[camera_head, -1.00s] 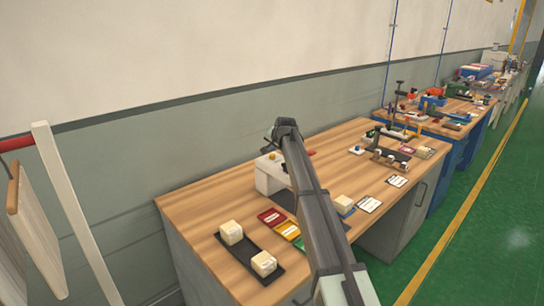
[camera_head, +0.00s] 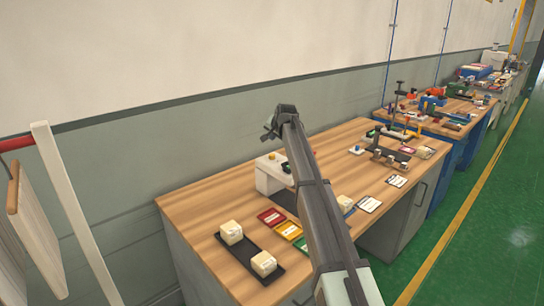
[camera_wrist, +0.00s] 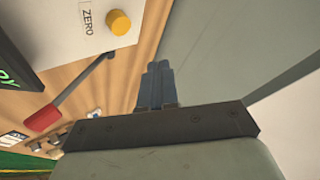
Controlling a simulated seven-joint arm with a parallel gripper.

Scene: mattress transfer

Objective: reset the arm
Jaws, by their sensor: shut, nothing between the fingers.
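My gripper (camera_head: 268,129) is at the far end of my arm, raised above the back part of the wooden workbench (camera_head: 200,200) and in front of the grey-green wall. In the wrist view my gripper's fingers (camera_wrist: 156,84) are together with nothing between them. The fingers point toward the wall beside the bench's back edge and touch nothing that I can see.
A white device (camera_head: 268,178) stands under my arm; its yellow knob (camera_wrist: 119,22) and a red-ended lever (camera_wrist: 42,118) show in the wrist view. A black tray (camera_head: 252,255) with two cream blocks is at the near left. Coloured cards (camera_head: 272,217) lie beside it.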

